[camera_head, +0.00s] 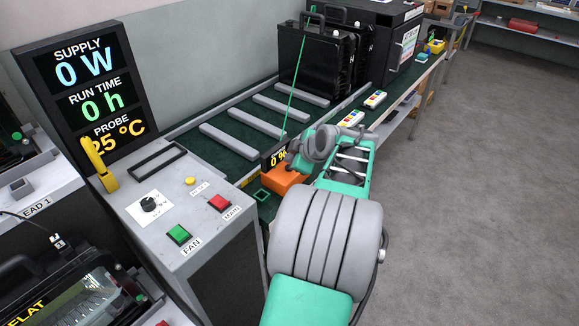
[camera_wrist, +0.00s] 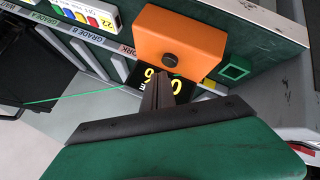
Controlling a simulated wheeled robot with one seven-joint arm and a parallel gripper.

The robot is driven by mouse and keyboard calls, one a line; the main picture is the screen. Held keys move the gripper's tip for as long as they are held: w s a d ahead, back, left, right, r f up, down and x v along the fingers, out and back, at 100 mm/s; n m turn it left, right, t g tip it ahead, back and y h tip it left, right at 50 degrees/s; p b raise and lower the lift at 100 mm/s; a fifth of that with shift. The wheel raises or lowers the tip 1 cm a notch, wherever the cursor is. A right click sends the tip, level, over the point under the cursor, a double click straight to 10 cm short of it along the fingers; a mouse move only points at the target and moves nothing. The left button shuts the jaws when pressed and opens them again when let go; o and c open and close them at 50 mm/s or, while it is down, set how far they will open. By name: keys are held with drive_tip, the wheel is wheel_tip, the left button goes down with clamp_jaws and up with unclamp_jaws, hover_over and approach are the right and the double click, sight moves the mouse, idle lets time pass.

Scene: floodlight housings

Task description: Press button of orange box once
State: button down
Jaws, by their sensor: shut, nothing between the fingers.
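Whether the tips touch the button cannot be told. In the head view my wrist covers part of the box and the button cannot be made out.
A grey console (camera_head: 185,205) with a green FAN button (camera_head: 179,234), a red MAIN button (camera_head: 220,203), a small yellow button and a knob stands left of the box. A green square outline (camera_head: 262,195) lies beside the box. Black housings (camera_head: 315,60) stand farther back. Open floor lies right.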

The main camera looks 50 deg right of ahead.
drive_tip(key=shift+f, duration=0.15)
idle(0.7)
drive_tip(key=shift+f+b, duration=0.3)
drive_tip(key=shift+b, duration=0.4)
drive_tip(key=shift+f+b, duration=0.4)
drive_tip(key=shift+b, duration=0.1)
idle(0.5)
drive_tip(key=shift+r, duration=0.8)
drive_tip(key=shift+r+p, duration=1.35)
drive_tip(key=shift+r, duration=1.2)
